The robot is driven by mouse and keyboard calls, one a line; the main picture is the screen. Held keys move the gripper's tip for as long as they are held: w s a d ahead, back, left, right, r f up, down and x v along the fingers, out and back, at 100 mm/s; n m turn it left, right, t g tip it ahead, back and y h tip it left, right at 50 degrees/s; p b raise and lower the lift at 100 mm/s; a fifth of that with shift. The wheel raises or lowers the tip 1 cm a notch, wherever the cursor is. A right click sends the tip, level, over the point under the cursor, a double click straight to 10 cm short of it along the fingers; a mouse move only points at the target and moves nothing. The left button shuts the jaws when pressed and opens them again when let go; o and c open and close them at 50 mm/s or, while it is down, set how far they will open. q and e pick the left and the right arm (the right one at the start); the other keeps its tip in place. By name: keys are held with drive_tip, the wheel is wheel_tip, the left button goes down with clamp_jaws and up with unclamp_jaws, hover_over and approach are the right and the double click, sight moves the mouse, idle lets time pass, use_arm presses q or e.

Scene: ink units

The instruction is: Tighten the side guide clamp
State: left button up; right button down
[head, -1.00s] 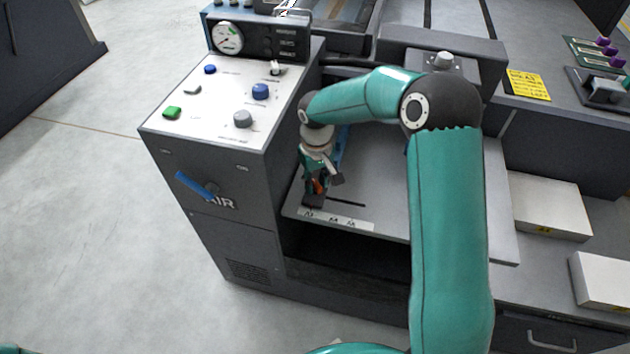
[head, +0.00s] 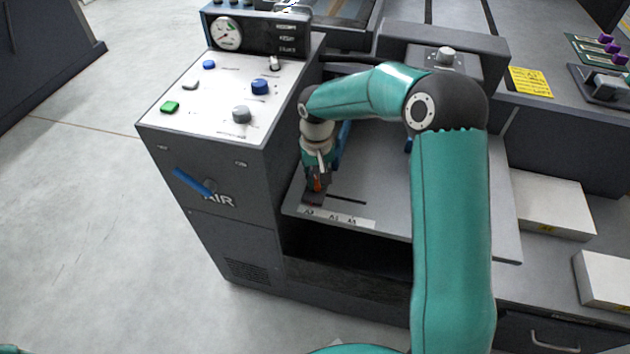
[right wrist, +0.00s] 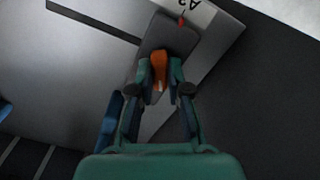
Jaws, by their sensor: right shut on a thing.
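The side guide clamp shows as an orange lever (right wrist: 159,70) on a dark grey block (right wrist: 172,37) in the right wrist view. The block sits at the scale strip, by the label A3, with a small red pointer at its front. My right gripper (right wrist: 158,78) is shut on the orange lever, one finger on each side. In the head view my right gripper (head: 317,182) is over the clamp at the left front of the tray, and the orange part shows only in small bits between the fingers. My left gripper is not in view.
The grey feed tray (head: 460,200) has a front strip with size labels (head: 337,217) and a dark slot. A control cabinet (head: 210,165) with buttons, a gauge (head: 225,33) and a blue air lever (head: 193,182) stands close left of my gripper. Paper stacks (head: 550,205) lie to the right.

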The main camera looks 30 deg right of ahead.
sight(316, 181)
drive_tip(key=m+b, duration=0.2)
drive_tip(key=m, duration=0.4)
drive_tip(key=m+b, duration=0.1)
drive_tip(key=m, duration=0.4)
drive_tip(key=shift+m+b, duration=0.3)
idle(0.3)
drive_tip(key=c, duration=1.1)
unclamp_jaws()
wheel_tip(316, 181, up, 12)
